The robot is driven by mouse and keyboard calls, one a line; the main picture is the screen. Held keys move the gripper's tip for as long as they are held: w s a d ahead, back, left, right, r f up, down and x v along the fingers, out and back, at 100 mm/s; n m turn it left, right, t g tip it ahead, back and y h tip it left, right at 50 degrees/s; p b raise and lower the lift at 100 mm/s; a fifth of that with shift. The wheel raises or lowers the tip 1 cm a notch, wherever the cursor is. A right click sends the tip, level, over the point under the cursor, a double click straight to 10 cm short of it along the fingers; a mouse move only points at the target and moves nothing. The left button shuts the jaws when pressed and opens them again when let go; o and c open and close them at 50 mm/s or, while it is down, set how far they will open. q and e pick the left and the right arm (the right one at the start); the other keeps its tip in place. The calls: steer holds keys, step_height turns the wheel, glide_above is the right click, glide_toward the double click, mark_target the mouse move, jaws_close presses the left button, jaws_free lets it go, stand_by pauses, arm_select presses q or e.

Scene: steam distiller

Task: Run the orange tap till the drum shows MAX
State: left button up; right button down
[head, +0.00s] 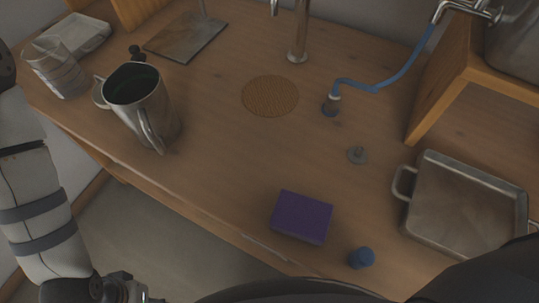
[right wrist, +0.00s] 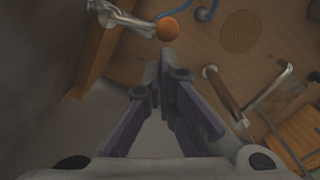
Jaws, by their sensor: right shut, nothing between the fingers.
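In the right wrist view, the orange knob (right wrist: 167,28) sits at the end of a silver tap (right wrist: 128,17). My right gripper (right wrist: 160,72) is shut and empty, with its fingers pointing towards the knob and appearing just below it in the picture; I cannot tell whether they touch. In the head view, a silver tap (head: 468,8) sits at the top right beside a grey metal vessel (head: 515,45), perhaps the drum, partly cut off. No MAX mark or level is visible. My left gripper (head: 122,288) is at the bottom left edge, mostly cut off.
A blue hose (head: 405,70) runs from the silver tap to a counter fitting. A metal pan (head: 465,205) stands near the wooden stand (head: 437,85). A metal jug (head: 145,105), purple block (head: 301,217) and blue knob (head: 361,258) are on the counter.

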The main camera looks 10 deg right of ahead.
stand_by(0.4)
steer(key=shift+f, duration=2)
stand_by(5.6)
